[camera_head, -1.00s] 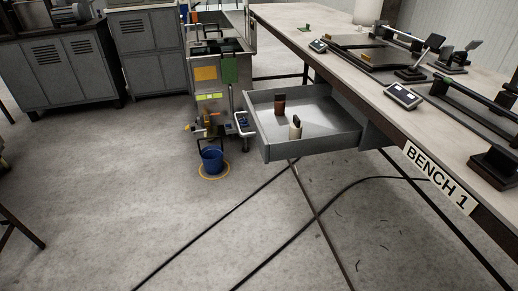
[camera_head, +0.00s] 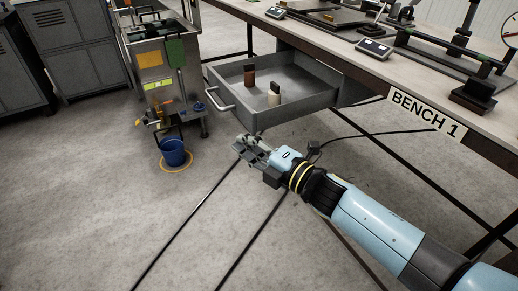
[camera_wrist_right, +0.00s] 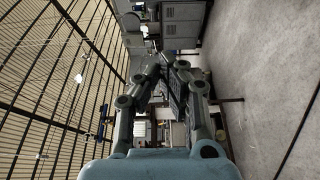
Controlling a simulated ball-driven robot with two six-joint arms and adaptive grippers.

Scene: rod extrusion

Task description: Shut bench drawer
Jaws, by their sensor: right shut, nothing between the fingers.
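The grey bench drawer (camera_head: 262,117) is pulled out from under the bench (camera_head: 345,66) in the head view. Its bar handle (camera_head: 219,97) is on the front panel at the drawer's left. A brown item (camera_head: 249,75) and a cream item with a dark top (camera_head: 274,95) stand inside it. My right gripper (camera_head: 243,143) is shut and empty, below and in front of the drawer in the picture, apart from the handle. In the right wrist view its fingers (camera_wrist_right: 168,62) reach forward with nothing held. My left gripper is not in view.
A grey cart (camera_head: 155,60) with coloured panels stands left of the drawer. Grey cabinets (camera_head: 75,50) stand at far left. Scales and fixtures lie on the bench top. Floor at lower left is mostly clear.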

